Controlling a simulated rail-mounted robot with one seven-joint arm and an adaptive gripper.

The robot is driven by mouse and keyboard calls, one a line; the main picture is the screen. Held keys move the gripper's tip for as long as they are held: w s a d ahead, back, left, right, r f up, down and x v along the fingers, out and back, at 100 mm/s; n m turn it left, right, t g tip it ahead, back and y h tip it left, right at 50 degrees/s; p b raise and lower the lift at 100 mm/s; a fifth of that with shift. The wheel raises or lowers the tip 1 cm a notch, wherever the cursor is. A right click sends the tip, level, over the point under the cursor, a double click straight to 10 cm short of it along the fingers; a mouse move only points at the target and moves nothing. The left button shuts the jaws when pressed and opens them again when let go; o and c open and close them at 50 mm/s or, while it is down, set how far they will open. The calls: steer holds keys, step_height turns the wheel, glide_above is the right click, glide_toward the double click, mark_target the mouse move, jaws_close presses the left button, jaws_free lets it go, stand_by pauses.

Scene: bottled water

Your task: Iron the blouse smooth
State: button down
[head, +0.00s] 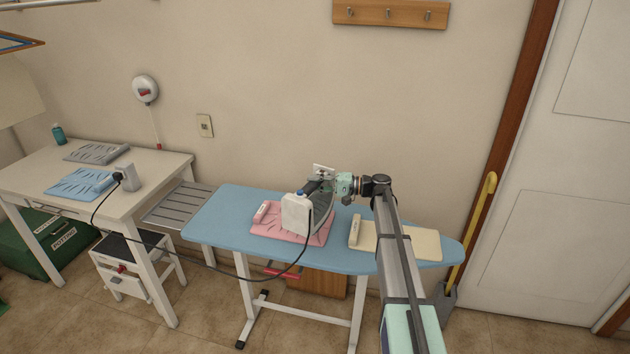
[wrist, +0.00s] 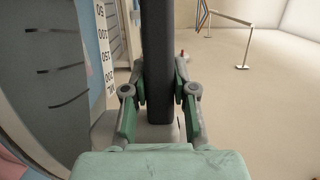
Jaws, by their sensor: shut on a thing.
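The iron (head: 297,214) has a white body and a grey soleplate (head: 323,212) turned to the right, so it is tipped on its side. My gripper (head: 328,184) is shut on its dark handle, and the handle (wrist: 158,65) stands between the green fingers in the wrist view. The iron is over a creased pink garment (head: 262,229), likely the blouse, on the blue ironing board (head: 225,212). The iron hides part of the garment. I cannot tell whether they touch.
A folded cream cloth (head: 405,242) lies on the board's right. The iron's black cord (head: 225,279) hangs in a loop from the white table (head: 155,175), which holds blue cloth (head: 75,184) and grey cloth (head: 92,153). A step stool (head: 125,275) stands below.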

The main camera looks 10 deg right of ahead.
mark_target(322, 199)
steer(key=shift+f+b, duration=0.35)
steer(key=shift+f, duration=2.85)
steer(key=shift+f+b, duration=1.1)
steer(key=shift+f, duration=0.4)
steer(key=shift+w, duration=0.1)
steer(key=shift+w+d+b, duration=0.25)
steer(key=shift+w+d, duration=0.2)
steer(key=shift+w, duration=0.4)
steer(key=shift+w+d+b, duration=0.25)
steer(key=shift+w+d, duration=0.15)
steer(key=shift+w, duration=0.45)
steer(key=shift+w+d, duration=0.15)
steer(key=shift+w, duration=0.15)
steer(key=shift+w+d+r+b, duration=0.1)
steer(key=shift+w+d+b, duration=0.3)
steer(key=shift+w, duration=0.65)
steer(key=shift+w+d+b, duration=0.15)
steer(key=shift+w+d, duration=0.35)
steer(key=shift+w, duration=0.5)
steer(key=shift+s, duration=0.15)
